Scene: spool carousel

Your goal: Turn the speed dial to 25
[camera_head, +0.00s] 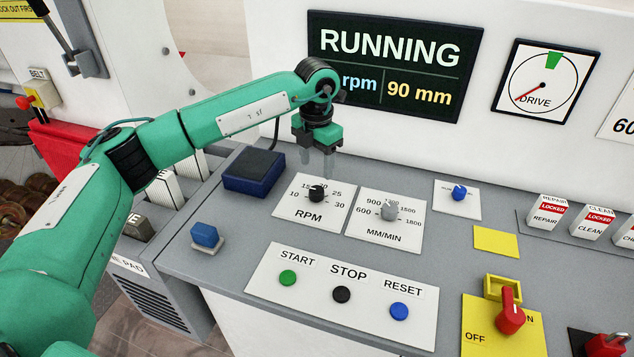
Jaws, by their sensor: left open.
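The speed dial is a black knob (317,193) on a white RPM plate (300,212), with 15, 25 and 30 readable around it. The mark at its top is partly hidden by the knob or gripper, and I cannot tell where the knob points. My left gripper (318,162) hangs above and just behind the knob, fingers pointing down, open and empty. It appears apart from the knob. The display (395,60) reads RUNNING and 90 mm; the rpm number is hidden behind my left arm. My right gripper is not in view.
A grey MM/MIN knob (389,211) sits close right of the RPM plate, and a blue-black block (254,171) close left. In front are START (288,278), STOP (342,295) and RESET (399,311) buttons. A red switch (509,312) stands at the right front.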

